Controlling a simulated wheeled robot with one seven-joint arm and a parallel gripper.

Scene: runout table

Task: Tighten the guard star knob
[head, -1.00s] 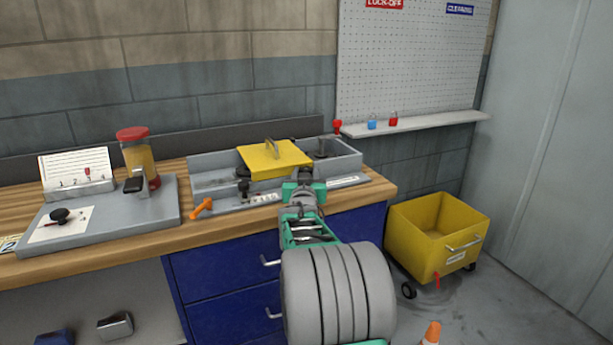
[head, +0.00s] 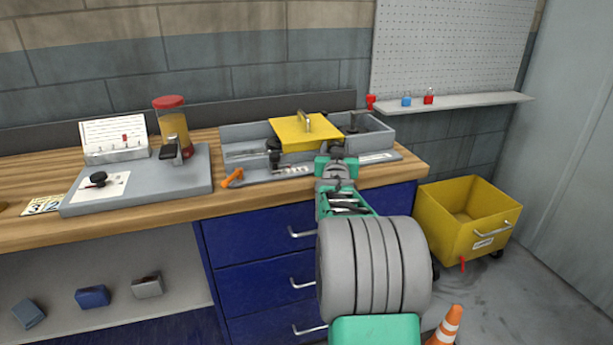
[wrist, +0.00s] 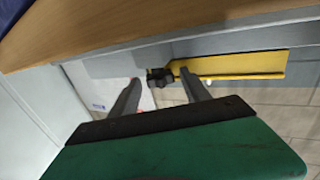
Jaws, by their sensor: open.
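The black star knob (wrist: 160,77) shows in the wrist view at the end of the yellow guard (wrist: 235,66), between and just ahead of my fingertips. My gripper (wrist: 159,82) is open, with one finger to each side of the knob; I cannot tell whether either touches it. In the head view the yellow guard (head: 306,134) with its bar handle lies over the grey runout tray (head: 240,136). My gripper (head: 337,158) is at the guard's front right corner and mostly hides the knob there.
A grey board (head: 195,188) with a red-lidded jar (head: 172,125) is further left. A yellow cart (head: 440,225) and a traffic cone (head: 446,326) stand on the floor at right.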

